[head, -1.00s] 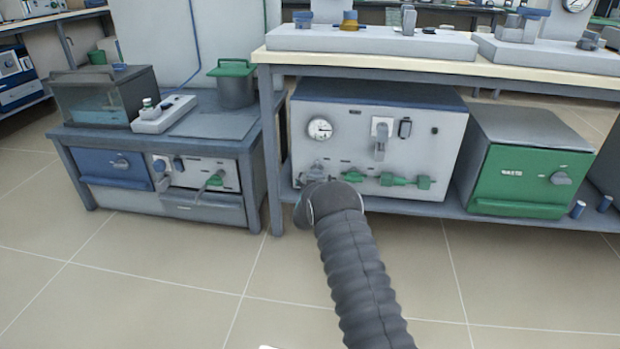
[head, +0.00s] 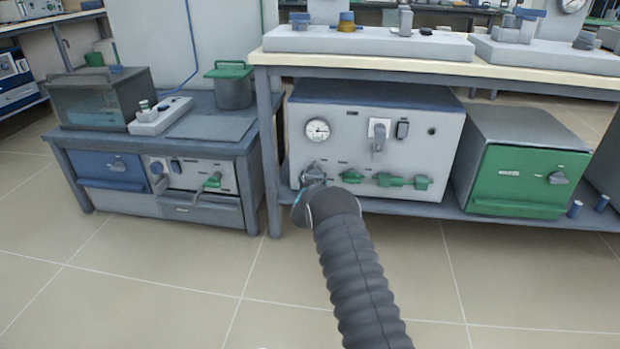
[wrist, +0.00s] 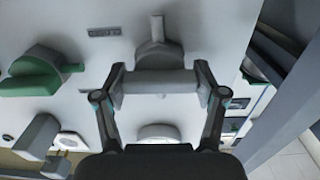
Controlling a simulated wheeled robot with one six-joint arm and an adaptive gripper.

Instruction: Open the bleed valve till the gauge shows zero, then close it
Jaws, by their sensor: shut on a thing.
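The bleed valve appears to be the grey valve (head: 313,172) at the lower left of the white furnace-like panel, below the round gauge. In the wrist view its grey bar handle (wrist: 158,81) lies crosswise between the fingertips of my gripper (wrist: 158,88), which is shut on it at both ends. The valve's grey stem shows beyond the bar. The white-faced gauge (head: 317,130) has a dark needle, but its reading is too small to tell. The gauge in the wrist view (wrist: 158,131) is partly hidden by my gripper. In the head view my wrist hides the fingers.
Several green valve handles (head: 391,180) sit right of the grey valve. A grey lever (head: 378,135) and dark switch (head: 402,130) are higher up. A green-fronted furnace (head: 528,178) stands right. A bench leg (head: 269,165) is close on the left. The floor in front is clear.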

